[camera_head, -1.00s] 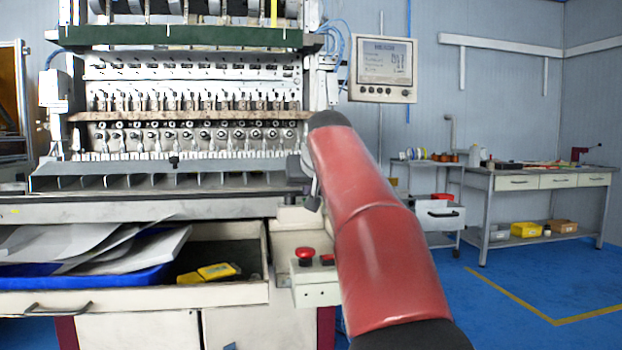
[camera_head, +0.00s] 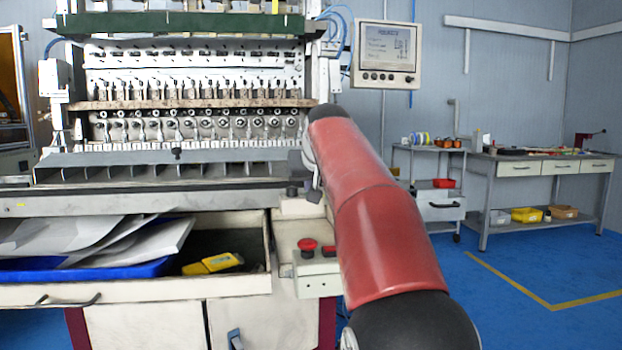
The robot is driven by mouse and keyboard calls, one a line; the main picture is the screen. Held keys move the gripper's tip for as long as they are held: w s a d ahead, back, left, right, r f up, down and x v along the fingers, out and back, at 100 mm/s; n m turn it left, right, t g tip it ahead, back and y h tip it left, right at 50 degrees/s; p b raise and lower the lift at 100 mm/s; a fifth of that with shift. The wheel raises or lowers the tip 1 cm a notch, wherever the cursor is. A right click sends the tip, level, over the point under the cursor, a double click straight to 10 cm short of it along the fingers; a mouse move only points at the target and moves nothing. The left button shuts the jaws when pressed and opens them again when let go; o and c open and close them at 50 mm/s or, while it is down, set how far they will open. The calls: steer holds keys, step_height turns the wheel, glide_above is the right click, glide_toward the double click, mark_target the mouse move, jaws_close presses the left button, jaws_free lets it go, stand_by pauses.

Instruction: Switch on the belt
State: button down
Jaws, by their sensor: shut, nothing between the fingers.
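A pale control box (camera_head: 317,282) sits at the front right of the coil winder (camera_head: 190,120). A red mushroom button (camera_head: 307,246) stands on its top. A smaller dark red control (camera_head: 329,251) is beside it, partly hidden by my red arm. I cannot tell which control belongs to the belt, and I cannot make out the belt itself. My arm runs from the bottom right up to the machine's right side. My gripper does not show; it may be hidden behind the arm.
An open drawer (camera_head: 140,292) with papers, a blue tray (camera_head: 85,270) and a yellow item (camera_head: 213,263) juts out at the left. A monitor (camera_head: 385,53) hangs above right. A workbench (camera_head: 540,168) stands at the back right, with clear blue floor before it.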

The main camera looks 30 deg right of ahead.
steer(key=shift+f, duration=0.2)
steer(key=shift+w+d+r+p, duration=0.15)
steer(key=shift+w+r+p, duration=0.15)
steer(key=shift+w+p, duration=0.35)
steer(key=shift+s+r+p, duration=0.1)
steer(key=shift+r+p, duration=0.2)
steer(key=shift+r, duration=0.2)
steer(key=shift+r+p, duration=0.25)
steer(key=shift+p, duration=0.15)
step_height(320, 180, up, 4)
steer(key=p, duration=0.4)
steer(key=shift+f, duration=0.25)
steer(key=s+a+r, duration=0.1)
steer(key=s+r, duration=0.3)
steer(key=r, duration=0.3)
steer(key=shift+s+a+b, duration=0.15)
steer(key=shift+s+b, duration=0.2)
steer(key=shift+b, duration=0.05)
